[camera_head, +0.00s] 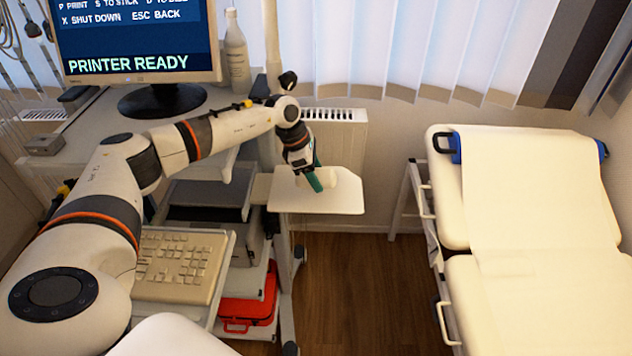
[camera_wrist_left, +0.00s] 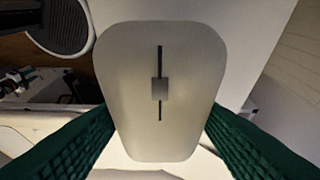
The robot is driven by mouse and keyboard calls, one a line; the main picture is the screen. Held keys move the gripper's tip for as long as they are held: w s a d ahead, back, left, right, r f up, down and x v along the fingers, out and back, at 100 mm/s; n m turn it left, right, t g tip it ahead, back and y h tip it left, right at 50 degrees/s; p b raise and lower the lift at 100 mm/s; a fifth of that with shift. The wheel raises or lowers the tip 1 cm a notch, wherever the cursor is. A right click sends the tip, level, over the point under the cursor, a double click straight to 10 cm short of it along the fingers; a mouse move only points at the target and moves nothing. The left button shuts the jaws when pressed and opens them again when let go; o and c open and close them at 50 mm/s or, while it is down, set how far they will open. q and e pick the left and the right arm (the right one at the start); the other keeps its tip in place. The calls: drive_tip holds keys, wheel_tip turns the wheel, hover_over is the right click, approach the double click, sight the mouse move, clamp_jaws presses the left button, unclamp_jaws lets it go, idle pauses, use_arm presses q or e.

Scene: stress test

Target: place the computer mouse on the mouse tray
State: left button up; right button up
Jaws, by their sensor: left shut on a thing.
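The off-white computer mouse (camera_wrist_left: 160,105) fills the middle of the left wrist view, with its dark slot and scroll wheel facing the camera. The green fingers of my left gripper (camera_wrist_left: 160,142) are shut on its two sides. In the head view my left gripper (camera_head: 314,180) points down over the white mouse tray (camera_head: 342,203), which sticks out from the right side of the cart. The pale mouse is partly behind the fingers there. I cannot tell whether it touches the tray. My right gripper is not in view.
A monitor (camera_head: 140,40) and a white bottle (camera_head: 236,55) stand on the cart behind my arm. A keyboard (camera_head: 178,264) and a red case (camera_head: 248,305) are lower down. A padded couch (camera_head: 540,290) stands at right, with clear floor between it and the cart.

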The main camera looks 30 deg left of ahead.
sight(316, 195)
use_arm(q)
wheel_tip(316, 195, down, 4)
drive_tip(key=shift+d+r+p, duration=0.1)
drive_tip(key=shift+r+p, duration=0.05)
drive_tip(key=shift+p, duration=0.5)
drive_tip(key=shift+f, duration=0.35)
drive_tip(key=o, duration=1)
